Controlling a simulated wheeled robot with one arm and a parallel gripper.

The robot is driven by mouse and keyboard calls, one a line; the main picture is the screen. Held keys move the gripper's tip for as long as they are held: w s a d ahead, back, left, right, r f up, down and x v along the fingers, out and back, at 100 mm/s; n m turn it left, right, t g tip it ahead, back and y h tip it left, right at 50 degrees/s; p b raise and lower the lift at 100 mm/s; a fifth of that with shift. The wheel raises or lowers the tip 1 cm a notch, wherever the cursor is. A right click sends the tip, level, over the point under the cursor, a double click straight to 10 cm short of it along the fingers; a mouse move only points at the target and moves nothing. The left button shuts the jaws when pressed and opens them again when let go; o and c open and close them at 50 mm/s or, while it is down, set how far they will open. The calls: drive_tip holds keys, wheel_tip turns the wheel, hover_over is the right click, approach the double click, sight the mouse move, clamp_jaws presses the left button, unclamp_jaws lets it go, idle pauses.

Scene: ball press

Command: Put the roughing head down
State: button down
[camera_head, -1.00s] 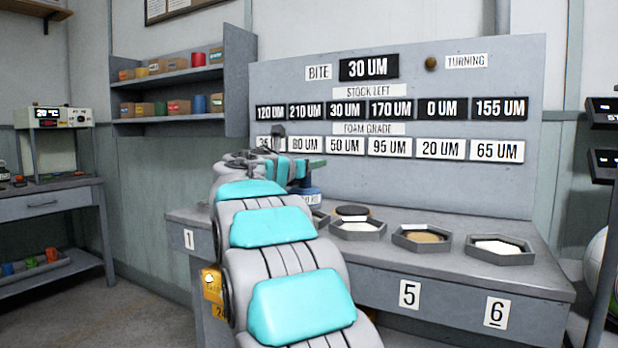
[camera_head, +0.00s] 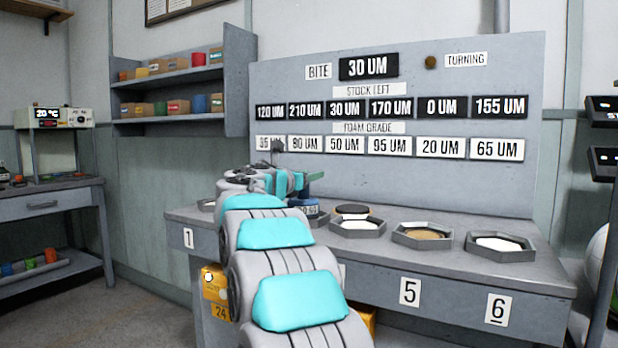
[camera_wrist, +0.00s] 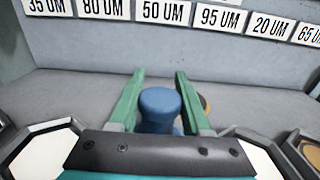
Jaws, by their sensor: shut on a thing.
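My gripper (camera_head: 312,178) is low over the left half of the grey bench. The wrist view shows its green fingers (camera_wrist: 161,80) shut on either side of a blue round-topped head (camera_wrist: 159,106). In the head view the blue head (camera_head: 304,206) hangs below the fingers, partly hidden by my arm, with a small label on it. I cannot tell whether its underside touches the bench. From the label I cannot make out with certainty which head it is.
Hexagonal trays stand along the bench front: one with a white pad (camera_head: 357,234), one tan (camera_head: 422,244), one white (camera_head: 500,255). A dark-topped disc (camera_head: 352,209) stands behind them. An upright sign panel (camera_head: 400,185) closes the back. Bare bench lies ahead of the fingers.

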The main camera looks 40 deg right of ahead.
drive_tip(key=shift+c, duration=1.8)
unclamp_jaws()
drive_tip(key=shift+s+a, duration=0.1)
drive_tip(key=shift+a, duration=0.1)
drive_tip(key=v, duration=1.1)
drive_tip(key=shift+a, duration=0.3)
drive_tip(key=shift+s, duration=0.1)
